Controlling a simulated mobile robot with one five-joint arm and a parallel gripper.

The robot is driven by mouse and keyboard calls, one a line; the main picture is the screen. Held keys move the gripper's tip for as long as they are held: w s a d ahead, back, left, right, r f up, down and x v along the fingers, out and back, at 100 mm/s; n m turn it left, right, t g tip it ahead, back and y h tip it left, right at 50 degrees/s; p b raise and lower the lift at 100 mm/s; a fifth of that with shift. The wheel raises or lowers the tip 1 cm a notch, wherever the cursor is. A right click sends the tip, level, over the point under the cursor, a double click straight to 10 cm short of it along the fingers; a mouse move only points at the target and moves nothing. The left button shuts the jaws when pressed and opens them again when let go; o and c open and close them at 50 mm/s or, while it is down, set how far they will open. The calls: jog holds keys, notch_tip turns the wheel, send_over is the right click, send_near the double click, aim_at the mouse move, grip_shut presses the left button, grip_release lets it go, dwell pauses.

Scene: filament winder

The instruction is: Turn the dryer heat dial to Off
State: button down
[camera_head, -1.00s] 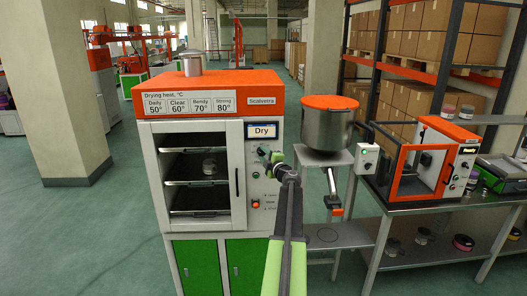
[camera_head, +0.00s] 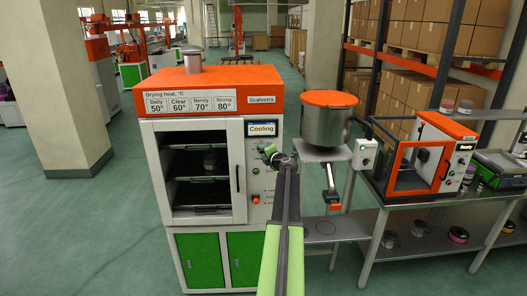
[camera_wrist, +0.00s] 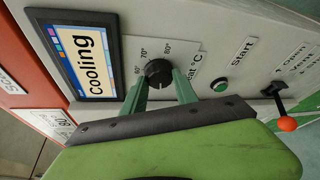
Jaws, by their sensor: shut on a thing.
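The black heat dial (camera_wrist: 158,71) sits on the dryer's light grey panel, with 60°, 70° and 80° marks around it in the wrist view. My gripper (camera_wrist: 160,80) has its two green fingers on either side of the dial and is shut on it. The dial's pointer is not clear, so I cannot tell its setting. The dryer (camera_head: 190,95) is an orange-topped cabinet. Its display (camera_head: 262,129) reads "Cooling", also in the wrist view (camera_wrist: 85,52). In the head view, my gripper (camera_head: 272,153) covers the dial.
A green Start button (camera_wrist: 219,87) and a lever with an orange knob (camera_wrist: 287,124) are beside the dial. A steel hopper with an orange lid (camera_head: 328,120) stands right of the dryer. A metal bench (camera_head: 400,265) holds a machine farther right.

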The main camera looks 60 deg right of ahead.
jog(key=shift+a, duration=0.1)
dwell(0.3)
jog(key=c, duration=0.9)
grip_release()
jog(key=shift+c, duration=0.2)
jog(key=p+v, duration=0.3)
jog(key=v, duration=1.4)
jog(key=shift+s, duration=0.25)
